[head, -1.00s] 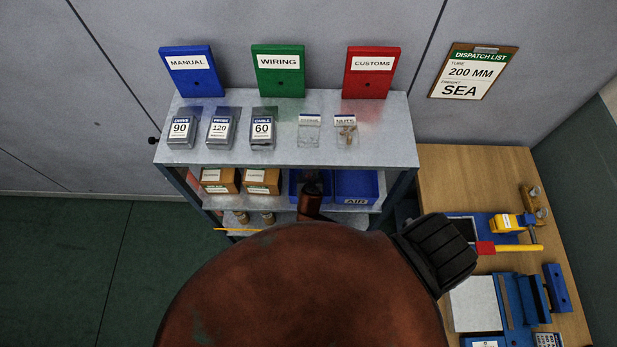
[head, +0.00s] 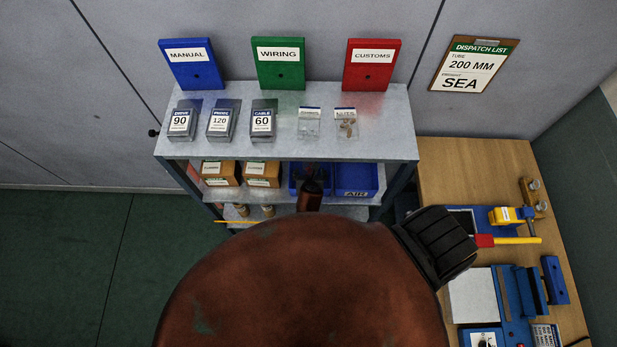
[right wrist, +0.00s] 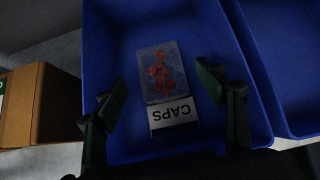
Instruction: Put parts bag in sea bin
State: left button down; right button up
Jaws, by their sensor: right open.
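The parts bag (right wrist: 162,82) is a clear bag with red-orange pieces and a white CAPS label. In the right wrist view it lies on the floor of a blue bin (right wrist: 112,30). In the head view this bin (head: 294,172) is the left of two on the middle shelf; its front label is hidden behind my arm. My right gripper (right wrist: 167,100) is open, its fingers on either side of the bag with visible gaps to it. In the head view the right gripper (head: 313,178) shows small and dark at that bin. My left gripper is not in view.
The AIR bin (head: 365,178) stands right beside it. Brown cartons (head: 221,173) stand to the left. The top shelf (head: 270,150) above holds several bags and three upright folders. A dispatch list (head: 475,66) reads SEA. A wooden bench (head: 470,160) with tools is at right.

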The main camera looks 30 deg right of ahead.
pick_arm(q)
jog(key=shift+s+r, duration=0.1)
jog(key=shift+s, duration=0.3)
pick_arm(e)
jog(key=v, duration=0.7)
jog(key=shift+s+r, duration=0.15)
jog(key=shift+r, duration=0.05)
jog(key=shift+a, duration=0.1)
